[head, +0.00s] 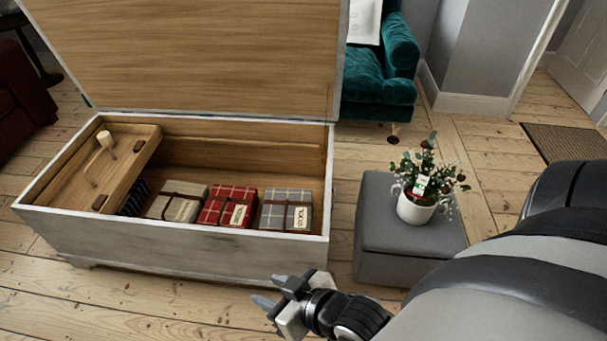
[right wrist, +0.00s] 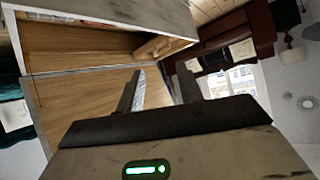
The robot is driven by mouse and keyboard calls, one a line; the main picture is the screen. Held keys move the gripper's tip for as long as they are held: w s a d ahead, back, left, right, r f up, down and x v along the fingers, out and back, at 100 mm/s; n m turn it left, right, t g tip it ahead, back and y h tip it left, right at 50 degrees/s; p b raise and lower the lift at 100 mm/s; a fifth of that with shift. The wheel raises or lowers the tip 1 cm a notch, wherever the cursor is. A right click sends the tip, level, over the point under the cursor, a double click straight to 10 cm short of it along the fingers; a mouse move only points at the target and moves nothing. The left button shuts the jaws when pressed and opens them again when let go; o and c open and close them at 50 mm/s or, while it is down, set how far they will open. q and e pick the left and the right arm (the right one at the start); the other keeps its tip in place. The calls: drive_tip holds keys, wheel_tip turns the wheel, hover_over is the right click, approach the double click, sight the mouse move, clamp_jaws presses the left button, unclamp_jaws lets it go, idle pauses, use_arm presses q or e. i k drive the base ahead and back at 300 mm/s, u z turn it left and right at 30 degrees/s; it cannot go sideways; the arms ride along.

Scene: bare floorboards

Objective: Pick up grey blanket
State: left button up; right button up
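The grey blanket (head: 286,210) is a folded grey plaid bundle with a dark strap and a pale label. It lies inside the open wooden chest (head: 180,238), at the right end of a row of blankets. My right gripper (head: 270,290) is in front of the chest, low at the bottom middle of the head view, apart from the blanket. Its two fingers are spread with nothing between them, as the right wrist view (right wrist: 163,78) also shows. I cannot make out the grey blanket clearly in the right wrist view. My left gripper is not in view.
Beside the grey blanket are a red plaid blanket (head: 228,206), a beige one (head: 177,201) and a dark striped one (head: 134,198). A wooden tray (head: 125,165) sits at the chest's left. A grey ottoman (head: 390,245) with a potted plant (head: 421,190) stands right. The lid (head: 190,55) is raised.

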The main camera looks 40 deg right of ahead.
sight(286, 211)
drive_tip(key=u, duration=1.05)
drive_tip(key=k, duration=0.2)
drive_tip(key=z, duration=1.9)
drive_tip(key=i, duration=0.3)
drive_tip(key=z, duration=0.25)
drive_tip(key=k, duration=0.4)
drive_tip(key=u, duration=1.2)
drive_tip(key=i, duration=1.6)
drive_tip(key=z, duration=1.05)
